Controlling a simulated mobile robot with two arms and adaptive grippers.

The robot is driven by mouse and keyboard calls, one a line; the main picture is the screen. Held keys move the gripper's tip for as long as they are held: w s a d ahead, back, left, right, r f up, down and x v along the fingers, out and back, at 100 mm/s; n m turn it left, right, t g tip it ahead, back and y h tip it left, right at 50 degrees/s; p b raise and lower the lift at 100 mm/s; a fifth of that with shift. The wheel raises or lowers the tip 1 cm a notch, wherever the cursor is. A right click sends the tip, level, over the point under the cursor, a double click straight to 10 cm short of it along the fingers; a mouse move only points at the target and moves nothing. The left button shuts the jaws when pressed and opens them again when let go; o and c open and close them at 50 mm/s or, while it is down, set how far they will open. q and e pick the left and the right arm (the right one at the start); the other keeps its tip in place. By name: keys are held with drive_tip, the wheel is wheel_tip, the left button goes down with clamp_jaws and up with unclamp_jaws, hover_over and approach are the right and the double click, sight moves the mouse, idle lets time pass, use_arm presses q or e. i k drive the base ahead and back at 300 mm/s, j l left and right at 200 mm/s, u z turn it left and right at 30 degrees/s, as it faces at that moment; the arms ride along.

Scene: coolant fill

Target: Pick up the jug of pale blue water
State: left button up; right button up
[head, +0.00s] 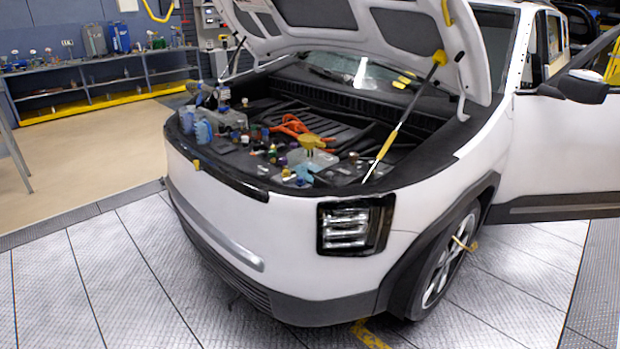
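Two pale blue translucent containers stand at the front left corner of the car's open bay: a larger one (203,131) and one just left of it (187,119). They look like jugs, but they are too small to tell which holds the pale blue water. Neither of my grippers shows in the head view.
The white car (290,230) stands with its hood (340,30) propped up. Several small bottles and caps, orange cables (291,126) and a yellow funnel-like piece (312,142) crowd the bay. A shelf bench (85,65) stands at the back left. The floor in front is clear.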

sight(202, 125)
drive_tip(key=i+j+z, duration=0.15)
drive_tip(key=i+j, duration=0.2)
drive_tip(key=i+j+z, duration=0.2)
drive_tip(key=j, duration=0.35)
drive_tip(key=i, duration=0.05)
